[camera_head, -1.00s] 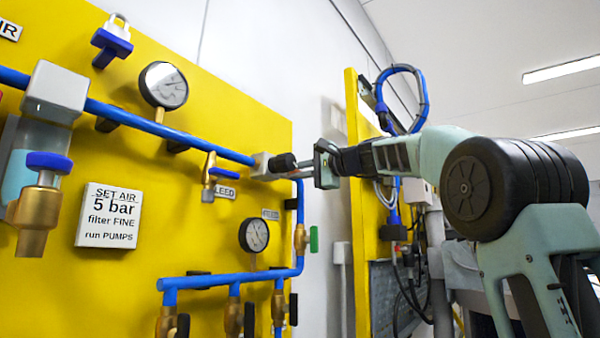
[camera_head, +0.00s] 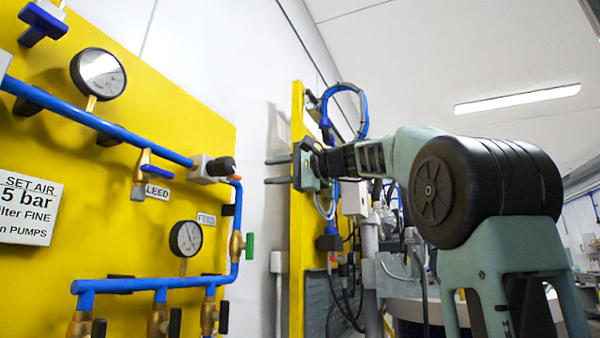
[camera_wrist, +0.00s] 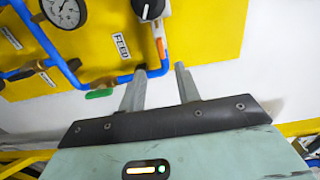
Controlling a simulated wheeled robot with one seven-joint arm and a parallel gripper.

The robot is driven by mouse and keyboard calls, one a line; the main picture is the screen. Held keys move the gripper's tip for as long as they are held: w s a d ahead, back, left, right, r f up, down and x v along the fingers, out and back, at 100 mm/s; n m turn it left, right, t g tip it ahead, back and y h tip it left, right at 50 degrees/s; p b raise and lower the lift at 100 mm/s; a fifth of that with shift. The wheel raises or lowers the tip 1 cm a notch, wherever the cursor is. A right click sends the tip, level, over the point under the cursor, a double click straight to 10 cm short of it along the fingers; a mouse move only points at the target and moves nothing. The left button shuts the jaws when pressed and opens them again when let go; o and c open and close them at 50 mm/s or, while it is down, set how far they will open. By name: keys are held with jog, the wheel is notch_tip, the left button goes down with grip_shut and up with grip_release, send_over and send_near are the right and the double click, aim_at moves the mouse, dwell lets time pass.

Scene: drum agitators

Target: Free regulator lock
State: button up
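The regulator is a light grey block (camera_head: 203,168) with a black knob (camera_head: 221,167), at the right end of the upper blue pipe on the yellow panel. In the wrist view the black knob (camera_wrist: 148,9) is at the top edge, with a white mark, partly cut off. My gripper (camera_head: 266,171) is to the right of the knob, apart from it, with its two fingers pointing left. The fingers are spread with nothing between them, as the wrist view of my gripper (camera_wrist: 160,68) also shows. I cannot tell whether the knob is locked.
A gauge (camera_head: 186,238), blue lower pipe (camera_head: 150,284) and green-handled valve (camera_head: 249,246) lie below the regulator. A second yellow panel (camera_head: 297,210) with hoses stands behind my gripper.

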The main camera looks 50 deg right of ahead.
jog(key=v, duration=0.7)
dwell(0.5)
